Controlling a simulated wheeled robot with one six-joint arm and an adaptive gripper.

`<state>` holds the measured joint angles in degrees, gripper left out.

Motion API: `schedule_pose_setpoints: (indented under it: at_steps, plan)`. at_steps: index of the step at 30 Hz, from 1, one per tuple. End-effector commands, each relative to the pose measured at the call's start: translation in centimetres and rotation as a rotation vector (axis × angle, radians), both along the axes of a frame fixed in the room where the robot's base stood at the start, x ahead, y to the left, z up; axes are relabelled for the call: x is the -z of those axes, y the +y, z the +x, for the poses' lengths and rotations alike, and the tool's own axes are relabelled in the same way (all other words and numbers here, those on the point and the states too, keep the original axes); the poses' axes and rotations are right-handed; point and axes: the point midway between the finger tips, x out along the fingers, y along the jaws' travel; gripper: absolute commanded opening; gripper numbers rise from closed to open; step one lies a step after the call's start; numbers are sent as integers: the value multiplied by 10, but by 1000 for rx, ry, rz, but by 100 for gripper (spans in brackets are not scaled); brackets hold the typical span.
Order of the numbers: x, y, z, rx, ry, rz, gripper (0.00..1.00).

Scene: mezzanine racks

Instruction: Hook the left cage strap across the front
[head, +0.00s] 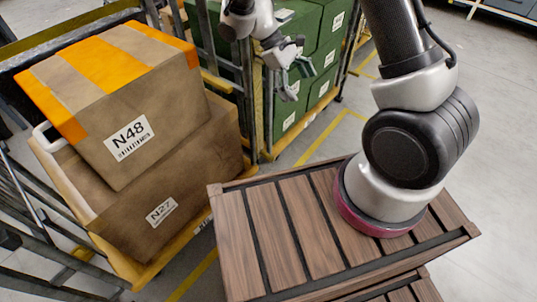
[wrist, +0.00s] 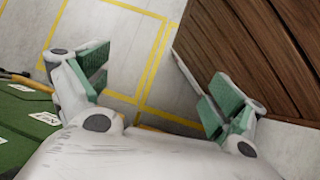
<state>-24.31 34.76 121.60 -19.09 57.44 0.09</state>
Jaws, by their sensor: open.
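The left cage (head: 165,278) is a roll cage with a yellow base edge and dark bars. It holds two stacked brown cartons, the upper one labelled N48 (head: 150,120) with orange tape and the lower one N27 (head: 185,205). A pale looped piece (head: 42,132) shows at the cage's left side; I cannot tell if it is the strap. No strap is clearly seen across the cartons. My gripper (head: 293,76) is in front of the green boxes, right of the cage. In the wrist view my gripper (wrist: 160,78) is open, with nothing between its green-padded fingers.
A second cage with stacked green boxes (head: 300,105) stands behind; green also shows at the wrist view's left edge (wrist: 25,125). Yellow lines (head: 322,140) mark the grey floor. The floor at the right (head: 490,110) is clear. Blue-grey racking (head: 505,8) is at the top right.

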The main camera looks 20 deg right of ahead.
Motion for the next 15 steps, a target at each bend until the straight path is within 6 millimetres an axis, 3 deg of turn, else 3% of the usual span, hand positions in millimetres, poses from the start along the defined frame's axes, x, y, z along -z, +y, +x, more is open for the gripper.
schedule_pose_setpoints:
  at_steps: [1,7,15]
  plan:
    - [31,6,7,-60,49,-41,95]
    - [148,25,33,-320,190,-185,95]
    - [327,32,37,-721,342,-367,95]
